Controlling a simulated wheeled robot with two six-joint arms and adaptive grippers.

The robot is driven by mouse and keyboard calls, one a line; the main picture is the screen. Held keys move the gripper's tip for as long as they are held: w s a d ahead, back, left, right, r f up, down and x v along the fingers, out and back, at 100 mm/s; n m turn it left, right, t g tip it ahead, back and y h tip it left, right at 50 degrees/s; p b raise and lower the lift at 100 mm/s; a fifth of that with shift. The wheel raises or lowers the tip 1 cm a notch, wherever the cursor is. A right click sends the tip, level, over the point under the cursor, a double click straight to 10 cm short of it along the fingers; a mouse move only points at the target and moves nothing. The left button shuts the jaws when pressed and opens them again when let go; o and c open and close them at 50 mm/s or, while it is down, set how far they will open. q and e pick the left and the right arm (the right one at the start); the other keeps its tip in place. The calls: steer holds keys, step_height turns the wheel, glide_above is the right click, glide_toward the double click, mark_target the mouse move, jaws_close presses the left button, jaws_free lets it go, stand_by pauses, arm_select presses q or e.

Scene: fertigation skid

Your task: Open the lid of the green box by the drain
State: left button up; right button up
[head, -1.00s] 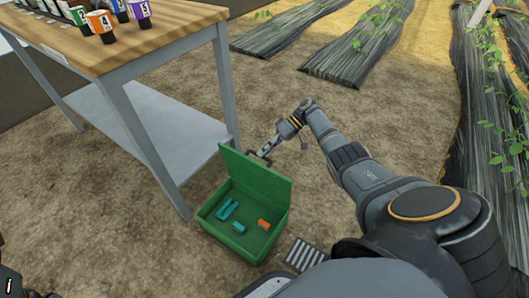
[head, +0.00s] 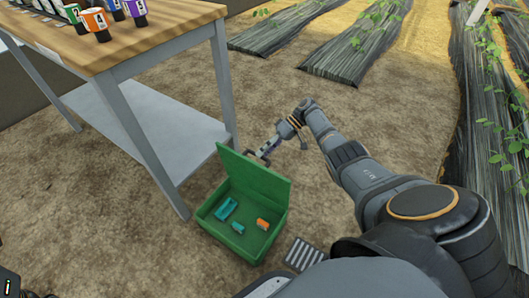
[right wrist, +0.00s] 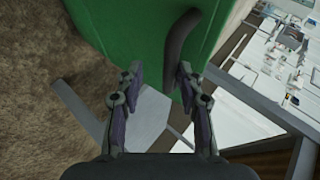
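The green box (head: 262,247) stands on the soil by the drain grate (head: 302,254). Its lid (head: 254,176) stands up, tilted open on the far side, and the inside shows. Several small teal and orange pieces (head: 262,224) lie in it. My right gripper (head: 262,153) is behind the lid near its top edge. In the right wrist view my right gripper's fingers (right wrist: 158,80) are apart, in front of the green lid surface (right wrist: 130,30). A dark curved handle (right wrist: 178,45) on it runs by the right-hand fingertip; I cannot tell whether they touch. My left gripper is not seen.
A wooden-topped workbench (head: 140,35) with numbered cups (head: 95,21) stands left of the box; its metal leg (head: 223,85) is close to the lid. Film-covered plant rows (head: 350,50) lie behind and to the right. Bare soil (head: 320,110) lies between.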

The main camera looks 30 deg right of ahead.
steer(key=v, duration=0.7)
stand_by(0.3)
